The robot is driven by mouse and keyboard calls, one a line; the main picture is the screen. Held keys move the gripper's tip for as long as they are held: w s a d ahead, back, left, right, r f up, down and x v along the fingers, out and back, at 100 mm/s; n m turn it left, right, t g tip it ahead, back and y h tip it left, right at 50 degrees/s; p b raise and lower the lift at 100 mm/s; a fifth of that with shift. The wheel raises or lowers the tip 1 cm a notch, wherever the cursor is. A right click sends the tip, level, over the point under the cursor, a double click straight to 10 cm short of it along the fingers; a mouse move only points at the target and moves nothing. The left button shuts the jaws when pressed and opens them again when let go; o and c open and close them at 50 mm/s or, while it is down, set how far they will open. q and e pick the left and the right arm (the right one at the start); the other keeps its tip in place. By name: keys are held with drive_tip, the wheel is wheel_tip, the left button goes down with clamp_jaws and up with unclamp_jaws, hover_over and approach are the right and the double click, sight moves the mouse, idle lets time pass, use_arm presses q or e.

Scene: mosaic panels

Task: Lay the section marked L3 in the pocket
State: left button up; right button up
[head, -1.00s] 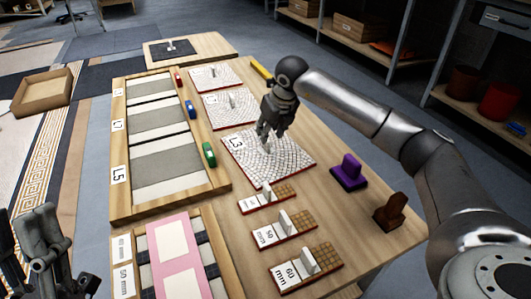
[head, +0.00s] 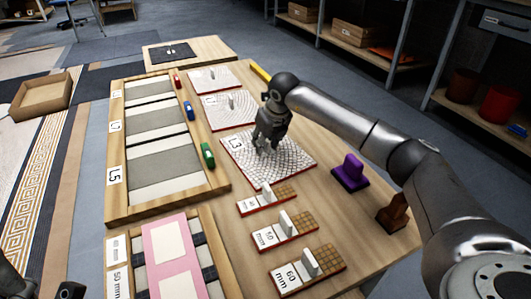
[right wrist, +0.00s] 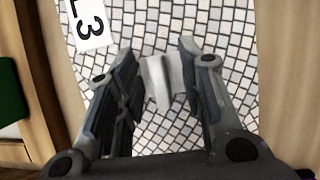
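The L3 section (head: 290,168) is a pale mosaic slab with a red edge, flat on the table. Its white label and mosaic also show in the right wrist view (right wrist: 230,25). My right gripper (head: 267,147) points down over it. In the right wrist view its fingers (right wrist: 158,62) are spread, with the slab's white upright handle (right wrist: 166,82) between them and gaps on both sides. A wooden frame (head: 113,200) left of the slab has several grey pockets; the nearest (head: 165,165) is beside the L5 label. Only dark bits of my left gripper (head: 70,290) show at the bottom left.
Two more mosaic slabs (head: 222,110) lie behind L3. Small handled tiles (head: 290,232) lie in front. Green (head: 208,155), blue and red blocks stand along the frame. Purple (head: 350,172) and brown (head: 393,210) stands are at the right. A pink panel (head: 165,240) lies front left.

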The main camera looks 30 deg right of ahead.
clamp_jaws()
drive_tip(key=shift+w+r, duration=0.1)
drive_tip(key=shift+r, duration=0.1)
idle(0.3)
